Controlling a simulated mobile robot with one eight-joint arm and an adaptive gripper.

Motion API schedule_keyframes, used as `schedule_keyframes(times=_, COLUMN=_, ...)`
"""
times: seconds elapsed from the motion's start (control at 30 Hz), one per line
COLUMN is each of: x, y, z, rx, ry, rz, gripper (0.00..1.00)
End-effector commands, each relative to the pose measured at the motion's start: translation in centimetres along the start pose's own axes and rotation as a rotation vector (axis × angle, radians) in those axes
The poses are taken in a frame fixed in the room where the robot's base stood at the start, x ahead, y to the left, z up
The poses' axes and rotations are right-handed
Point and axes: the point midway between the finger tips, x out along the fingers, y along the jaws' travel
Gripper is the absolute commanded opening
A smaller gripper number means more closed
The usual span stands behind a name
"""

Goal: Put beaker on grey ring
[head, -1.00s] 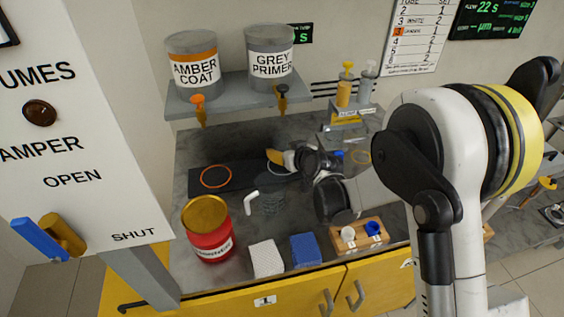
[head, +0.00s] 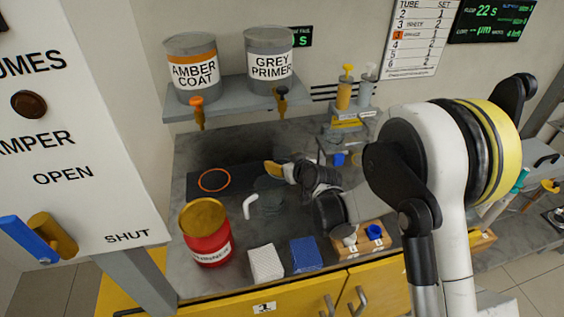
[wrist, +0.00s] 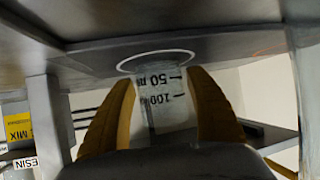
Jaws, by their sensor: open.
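An orange ring (head: 214,180) lies on the mat to the left.
A red can (head: 206,240), a white hooked piece (head: 249,206), a white block (head: 266,264) and a blue block (head: 305,254) stand along the front. A shelf (head: 232,99) with taps overhangs the back. A wooden holder (head: 365,242) is at right.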

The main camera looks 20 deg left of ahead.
Motion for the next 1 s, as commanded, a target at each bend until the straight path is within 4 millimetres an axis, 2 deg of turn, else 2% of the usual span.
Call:
schedule_keyframes(times=0.17, x=-2.1, y=0.0, z=-0.5, rx=0.001, ry=0.000, rz=0.000, gripper=0.64)
schedule_keyframes(times=0.4, x=-7.8, y=0.1, z=-0.5, rx=0.002, ry=-0.001, rz=0.001, gripper=0.64)
schedule_keyframes(times=0.6, x=-11.1, y=0.1, z=-0.4, rx=0.002, ry=0.000, rz=0.001, gripper=0.64)
schedule_keyframes(times=0.77, x=-12.1, y=0.0, z=-0.3, rx=0.000, ry=0.000, rz=0.001, gripper=0.64)
schedule_keyframes(times=1.0, x=-12.1, y=0.0, z=-0.2, rx=0.000, ry=0.000, rz=0.001, gripper=0.64)
